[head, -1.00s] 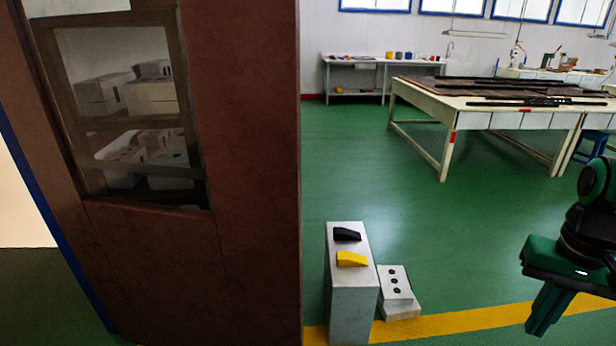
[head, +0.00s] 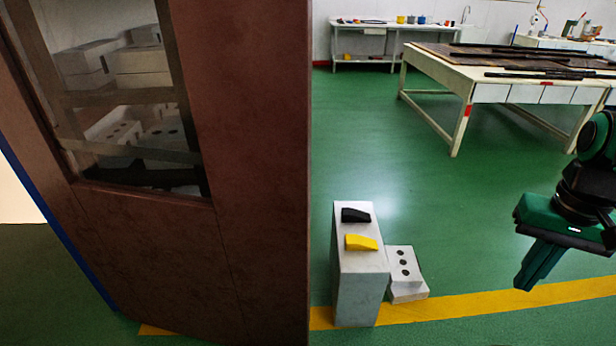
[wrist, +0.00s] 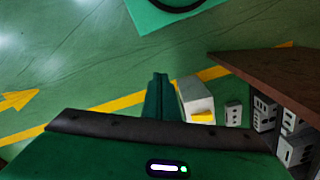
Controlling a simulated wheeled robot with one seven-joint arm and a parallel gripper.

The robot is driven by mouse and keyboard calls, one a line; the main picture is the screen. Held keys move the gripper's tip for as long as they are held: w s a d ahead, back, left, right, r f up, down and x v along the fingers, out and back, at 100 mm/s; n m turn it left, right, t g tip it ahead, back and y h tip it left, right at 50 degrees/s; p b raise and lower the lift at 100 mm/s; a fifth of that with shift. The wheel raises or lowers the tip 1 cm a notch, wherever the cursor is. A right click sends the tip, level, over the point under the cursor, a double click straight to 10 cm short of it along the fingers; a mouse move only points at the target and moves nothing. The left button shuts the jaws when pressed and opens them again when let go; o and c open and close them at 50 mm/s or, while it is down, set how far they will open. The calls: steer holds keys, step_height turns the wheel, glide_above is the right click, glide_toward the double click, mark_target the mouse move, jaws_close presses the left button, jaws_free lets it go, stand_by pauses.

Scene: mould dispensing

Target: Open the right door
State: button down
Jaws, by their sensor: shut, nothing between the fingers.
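A reddish-brown cabinet (head: 255,180) fills the left of the head view. A framed opening in its front shows white blocks (head: 140,65) on shelves inside. I cannot tell which part of this front is the right door, and no handle is clear. In the wrist view, the cabinet's brown top or panel (wrist: 275,75) is at the right, with white blocks beside it. My gripper (head: 526,284) is shut and empty, pointing down at the right of the head view, well apart from the cabinet. Its closed fingers also show in the wrist view (wrist: 160,78).
A grey-white stand (head: 360,290) with a black wedge (head: 356,215) and a yellow wedge (head: 361,242) stands right of the cabinet. A holed white block (head: 404,265) is beside it. A long worktable (head: 480,92) is behind.

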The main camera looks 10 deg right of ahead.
mark_target(310, 177)
steer(key=w+a+r+n+g+y, duration=0.1)
steer(key=w+a+r+n+y, duration=0.1)
steer(key=w+a+n, duration=0.9)
steer(key=w+a+r+n+g+y, duration=0.3)
steer(key=w+a, duration=0.4)
steer(key=w, duration=0.9)
steer(key=w+a+r+n+y, duration=0.1)
steer(key=w+a+r+n, duration=0.1)
steer(key=w+a+n, duration=0.95)
steer(key=shift+s+a+f+m, duration=0.6)
steer(key=shift+s+a+f, duration=0.15)
steer(key=shift+f, duration=0.55)
steer(key=shift+s+a+f+m, duration=0.55)
steer(key=shift+s+a+f, duration=0.25)
steer(key=shift+f, duration=0.5)
steer(key=shift+s+a+f+m, duration=0.6)
steer(key=shift+s+f, duration=0.25)
steer(key=shift+f, duration=0.45)
